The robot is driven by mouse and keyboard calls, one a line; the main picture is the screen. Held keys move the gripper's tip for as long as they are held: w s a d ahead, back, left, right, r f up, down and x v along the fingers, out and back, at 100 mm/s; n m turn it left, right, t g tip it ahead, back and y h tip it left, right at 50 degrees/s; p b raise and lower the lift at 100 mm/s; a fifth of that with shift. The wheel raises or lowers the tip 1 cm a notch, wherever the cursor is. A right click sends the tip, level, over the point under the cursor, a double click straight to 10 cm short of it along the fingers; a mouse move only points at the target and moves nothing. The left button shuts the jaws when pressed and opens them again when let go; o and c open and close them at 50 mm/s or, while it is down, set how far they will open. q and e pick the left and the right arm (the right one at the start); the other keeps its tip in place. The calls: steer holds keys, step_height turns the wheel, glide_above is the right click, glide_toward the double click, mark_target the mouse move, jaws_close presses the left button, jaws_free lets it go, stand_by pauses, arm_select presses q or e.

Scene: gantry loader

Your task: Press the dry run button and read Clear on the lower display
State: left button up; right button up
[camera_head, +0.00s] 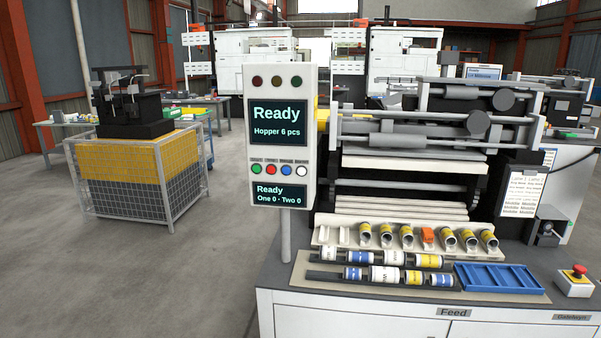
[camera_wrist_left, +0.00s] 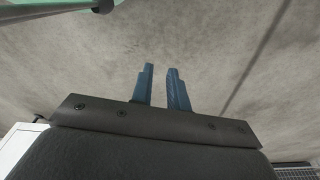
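A white control panel (camera_head: 305,190) stands on a post at the left end of the machine. Its upper display (camera_head: 277,122) reads "Ready, Hopper 6 pcs". Its lower display (camera_head: 279,195) reads "Ready, One 0 - Two 0". Between them is a row of buttons: green (camera_head: 257,169), red (camera_head: 271,169), blue (camera_head: 286,170) and white (camera_head: 302,171). Their small labels are too small to read. My left gripper (camera_wrist_left: 160,84) shows in the left wrist view over bare floor, with a small gap between its blue fingers and nothing in it. My right gripper is not in view.
The bench holds a rack (camera_head: 330,249) of cylinders with one orange piece, rows of labelled cylinders, a blue tray (camera_head: 500,277) and an emergency stop (camera_head: 575,280) at the right. A wire cage (camera_head: 135,183) stands at the left. The floor between cage and bench is clear.

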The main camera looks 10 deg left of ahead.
arm_select(q)
steer(key=shift+s, duration=0.1)
jaws_close()
